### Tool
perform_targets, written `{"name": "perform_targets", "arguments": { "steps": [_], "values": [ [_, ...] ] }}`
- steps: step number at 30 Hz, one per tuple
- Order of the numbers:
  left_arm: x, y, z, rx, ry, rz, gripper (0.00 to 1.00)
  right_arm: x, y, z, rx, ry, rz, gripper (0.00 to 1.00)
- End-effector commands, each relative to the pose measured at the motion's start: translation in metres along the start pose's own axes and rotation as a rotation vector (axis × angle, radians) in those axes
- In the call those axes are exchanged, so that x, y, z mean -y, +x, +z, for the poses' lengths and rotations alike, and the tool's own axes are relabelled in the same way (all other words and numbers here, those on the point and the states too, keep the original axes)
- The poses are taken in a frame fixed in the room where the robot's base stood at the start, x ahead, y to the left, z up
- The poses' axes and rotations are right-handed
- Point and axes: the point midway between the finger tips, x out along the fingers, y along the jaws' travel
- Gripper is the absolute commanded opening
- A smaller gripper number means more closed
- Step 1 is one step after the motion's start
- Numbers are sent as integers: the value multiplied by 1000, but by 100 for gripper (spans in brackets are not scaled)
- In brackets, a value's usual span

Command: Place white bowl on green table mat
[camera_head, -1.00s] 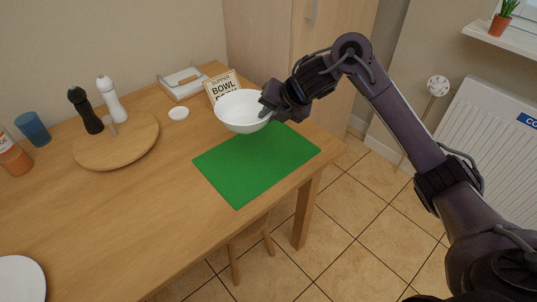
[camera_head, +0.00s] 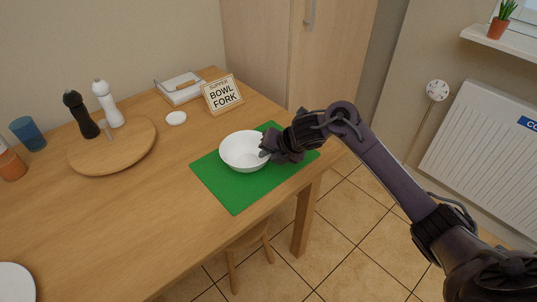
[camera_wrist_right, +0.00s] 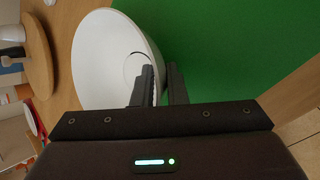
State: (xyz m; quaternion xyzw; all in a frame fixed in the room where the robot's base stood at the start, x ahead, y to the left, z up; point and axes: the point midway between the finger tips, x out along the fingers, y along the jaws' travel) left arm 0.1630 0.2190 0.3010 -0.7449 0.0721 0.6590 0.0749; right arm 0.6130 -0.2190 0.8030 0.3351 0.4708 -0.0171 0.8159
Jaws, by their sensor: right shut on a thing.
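The white bowl (camera_head: 243,154) is upright over the back part of the green table mat (camera_head: 236,193) in the head view. Whether its base touches the mat is hard to tell. My right gripper (camera_head: 267,150) is at the bowl's right side, shut on its rim. In the right wrist view the bowl (camera_wrist_right: 104,62) fills the upper left, and the gripper's fingers (camera_wrist_right: 160,85) straddle its wall, with the green mat (camera_wrist_right: 215,50) behind. My left gripper is not in view.
A round wooden board (camera_head: 112,150) with a black mill (camera_head: 82,115) and a white mill (camera_head: 107,103) stands at left. A sign (camera_head: 222,95) reading "BOWL FORK" and a small white dish (camera_head: 176,118) are behind the mat. The table's front middle is clear.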

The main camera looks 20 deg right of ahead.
Motion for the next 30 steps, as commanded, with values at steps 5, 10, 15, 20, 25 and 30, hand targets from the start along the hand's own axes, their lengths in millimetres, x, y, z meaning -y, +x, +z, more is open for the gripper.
{"name": "perform_targets", "arguments": {
  "steps": [5, 10, 15, 20, 25, 30],
  "values": [
    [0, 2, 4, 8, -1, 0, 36, 0, 1, 0, 1, 0, 2, 0],
    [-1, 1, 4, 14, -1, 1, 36, 1, 1, -1, 0, 0, 0, 29],
    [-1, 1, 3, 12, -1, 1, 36, 1, 1, -1, -1, 0, 0, 34],
    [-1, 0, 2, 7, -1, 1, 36, 0, 0, 0, -1, 0, 0, 34],
    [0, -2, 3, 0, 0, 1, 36, 0, -16, 2, 3, -2, -1, 34],
    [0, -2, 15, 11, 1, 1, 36, 0, -52, 2, 4, -5, -3, 34]
  ]
}}
